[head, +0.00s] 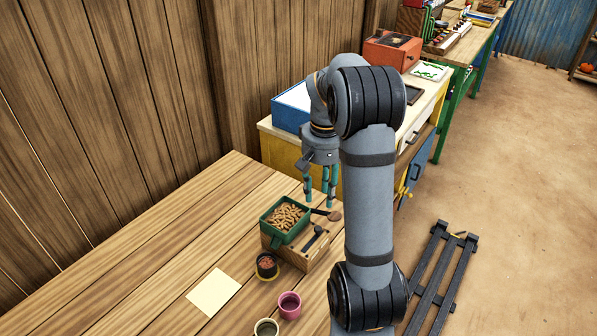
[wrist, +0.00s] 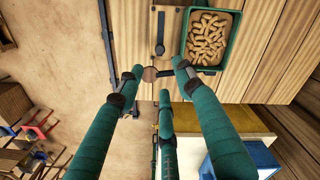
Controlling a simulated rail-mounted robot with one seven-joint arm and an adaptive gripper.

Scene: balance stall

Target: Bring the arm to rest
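My gripper (head: 322,198) hangs fingers down above the far right part of the wooden table (head: 160,250). Its three teal fingers (wrist: 158,76) are spread apart, with nothing seen held between them. Below the fingertips is a balance with a wooden base (head: 302,256), a green tray of peanuts (head: 285,218) and a dark beam. A small round brown pan (head: 335,215) at the beam's end shows close to the fingertips; I cannot tell whether they touch. The wrist view also shows the peanut tray (wrist: 207,38) and the brown pan (wrist: 150,74). My arm is raised and bent.
A dark cup with reddish contents (head: 267,266), a pink cup (head: 289,305), a cream cup (head: 266,327) and a pale paper (head: 213,292) are on the table. A yellow cabinet with a blue box (head: 291,107) stands behind.

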